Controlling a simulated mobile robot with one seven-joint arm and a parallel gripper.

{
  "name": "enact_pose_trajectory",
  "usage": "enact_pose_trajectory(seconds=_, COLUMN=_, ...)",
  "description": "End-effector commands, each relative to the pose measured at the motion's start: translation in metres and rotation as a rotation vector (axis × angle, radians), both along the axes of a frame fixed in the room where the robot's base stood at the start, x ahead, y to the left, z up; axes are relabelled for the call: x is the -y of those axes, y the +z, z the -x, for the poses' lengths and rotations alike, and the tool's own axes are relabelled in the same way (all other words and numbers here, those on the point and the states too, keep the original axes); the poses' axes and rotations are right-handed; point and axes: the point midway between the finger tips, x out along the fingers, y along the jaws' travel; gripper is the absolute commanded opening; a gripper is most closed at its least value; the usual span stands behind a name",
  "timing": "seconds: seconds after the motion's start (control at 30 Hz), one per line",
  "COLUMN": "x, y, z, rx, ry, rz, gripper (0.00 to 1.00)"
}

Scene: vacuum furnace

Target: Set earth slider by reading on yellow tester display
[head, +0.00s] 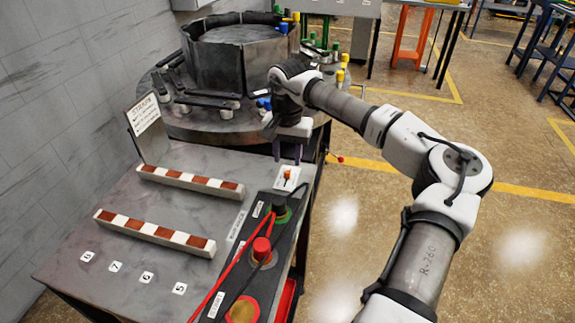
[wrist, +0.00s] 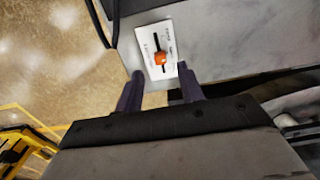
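The slider is an orange knob (head: 288,175) on a white plate (head: 285,183) at the far right corner of the grey table. In the wrist view the orange knob (wrist: 161,59) sits in a dark slot on the white plate (wrist: 150,40), between and just beyond my fingertips. My gripper (head: 288,155) points down close above the plate. In the wrist view its two dark fingers (wrist: 160,73) are apart with nothing between them; contact with the knob cannot be told. I cannot make out a yellow tester display in either view.
A black panel (head: 263,231) with a red plug (head: 261,248), a black plug on green (head: 279,211) and a yellow disc (head: 242,309) runs along the table's right edge. Red and black cables cross it. Two red-and-white bars (head: 191,180) (head: 155,231) lie left. A round furnace stand (head: 205,122) stands behind.

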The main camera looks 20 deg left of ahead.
Motion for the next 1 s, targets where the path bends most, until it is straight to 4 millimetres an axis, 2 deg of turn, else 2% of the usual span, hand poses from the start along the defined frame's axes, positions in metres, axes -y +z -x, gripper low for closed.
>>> enact_pose_trajectory(seconds=0.1, x=0.000, y=-0.021, z=0.001, rx=-0.003, ry=0.001, rz=-0.001, gripper=0.38)
enact_pose_trajectory(seconds=0.3, x=0.000, y=-0.042, z=0.000, rx=-0.002, ry=0.000, rz=-0.001, gripper=0.38)
enact_pose_trajectory(seconds=0.67, x=0.000, y=-0.047, z=0.000, rx=0.001, ry=0.000, rz=-0.001, gripper=0.38)
enact_pose_trajectory(seconds=0.93, x=0.000, y=-0.047, z=0.000, rx=0.001, ry=0.000, rz=0.000, gripper=0.03)
enact_pose_trajectory(seconds=1.0, x=0.000, y=-0.047, z=0.000, rx=0.001, ry=0.000, rz=-0.001, gripper=0.00)
